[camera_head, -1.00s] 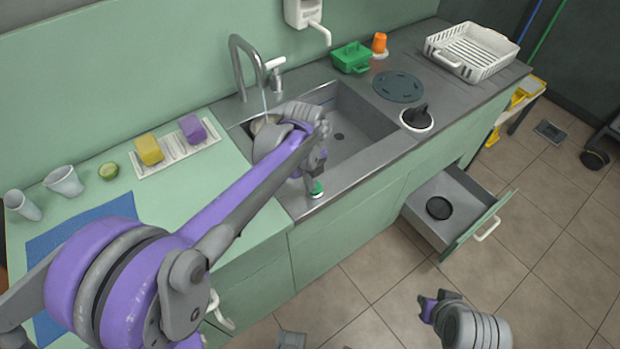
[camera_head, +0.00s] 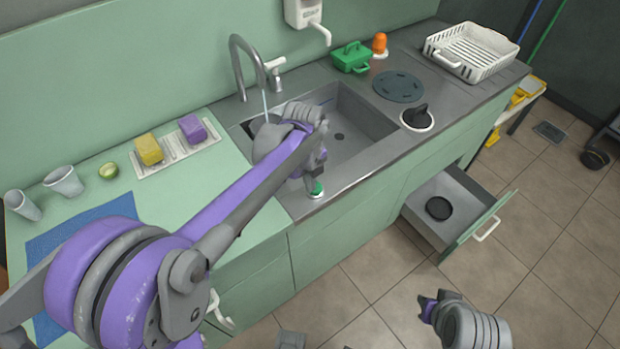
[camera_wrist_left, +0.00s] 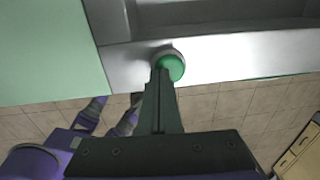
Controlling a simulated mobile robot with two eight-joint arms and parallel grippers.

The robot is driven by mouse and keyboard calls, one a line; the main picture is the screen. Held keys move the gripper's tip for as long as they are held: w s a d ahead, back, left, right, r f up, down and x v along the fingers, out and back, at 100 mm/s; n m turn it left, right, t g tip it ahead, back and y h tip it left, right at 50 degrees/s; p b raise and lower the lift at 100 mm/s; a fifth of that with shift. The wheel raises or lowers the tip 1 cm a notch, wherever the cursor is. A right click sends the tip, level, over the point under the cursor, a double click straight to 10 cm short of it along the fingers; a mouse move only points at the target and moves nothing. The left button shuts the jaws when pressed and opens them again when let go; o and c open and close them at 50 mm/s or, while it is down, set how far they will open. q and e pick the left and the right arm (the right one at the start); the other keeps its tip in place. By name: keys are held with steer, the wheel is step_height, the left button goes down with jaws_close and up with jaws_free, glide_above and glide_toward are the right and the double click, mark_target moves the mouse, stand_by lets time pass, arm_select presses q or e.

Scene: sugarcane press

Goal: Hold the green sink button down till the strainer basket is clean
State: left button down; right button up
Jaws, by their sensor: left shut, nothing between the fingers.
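The green sink button (camera_head: 317,190) sits in a metal ring on the sink's front rim. It also shows in the wrist view (camera_wrist_left: 173,67). My left gripper (camera_head: 311,185) is shut and empty, its tips pointing down at the button. In the wrist view the closed fingertips (camera_wrist_left: 161,74) overlap the button's near left edge; they look in contact, but I cannot tell how far it is pressed. My right gripper (camera_head: 428,306) hangs low over the floor, away from the counter.
A thin water stream runs from the faucet (camera_head: 248,62) into the sink (camera_head: 360,125). A sponge tray (camera_head: 178,148) lies left of it. An open drawer (camera_head: 452,205) juts out below the counter at right.

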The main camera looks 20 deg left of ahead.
arm_select(q)
steer(key=shift+s+d+f, duration=0.15)
steer(key=shift+s+f, duration=0.05)
steer(key=shift+f, duration=0.15)
stand_by(0.6)
